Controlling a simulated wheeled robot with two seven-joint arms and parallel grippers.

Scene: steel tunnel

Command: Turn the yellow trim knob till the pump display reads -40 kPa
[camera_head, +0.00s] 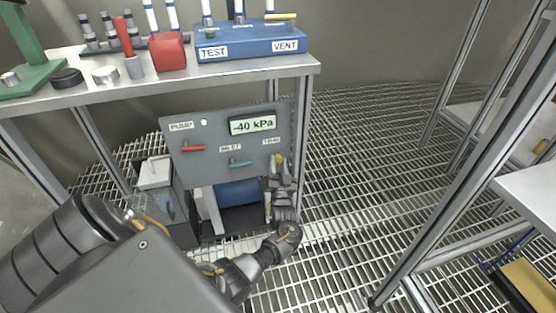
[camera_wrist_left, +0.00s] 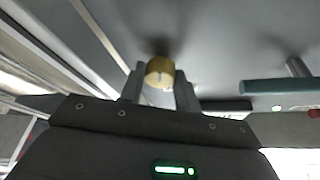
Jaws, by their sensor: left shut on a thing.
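The grey pump panel (camera_head: 215,150) hangs under the front of the bench. Its display (camera_head: 253,125) reads -40 kPa. The yellow trim knob (camera_head: 278,158) is at the panel's right side, partly hidden by my left gripper (camera_head: 278,166). In the left wrist view the knob (camera_wrist_left: 160,73) sits between the two fingers, and the gripper (camera_wrist_left: 160,85) is shut on it. A white mark shows on the knob's face. The panel also has a red lever (camera_head: 193,149) and a teal lever (camera_head: 240,163), which shows in the wrist view (camera_wrist_left: 280,85). My right gripper is not in view.
On the bench (camera_head: 130,95) stand a blue valve block (camera_head: 250,45) marked TEST and VENT, a red block (camera_head: 168,52) and a green stand (camera_head: 35,78). Metal shelving (camera_head: 440,180) rises at the right, with open grating floor between.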

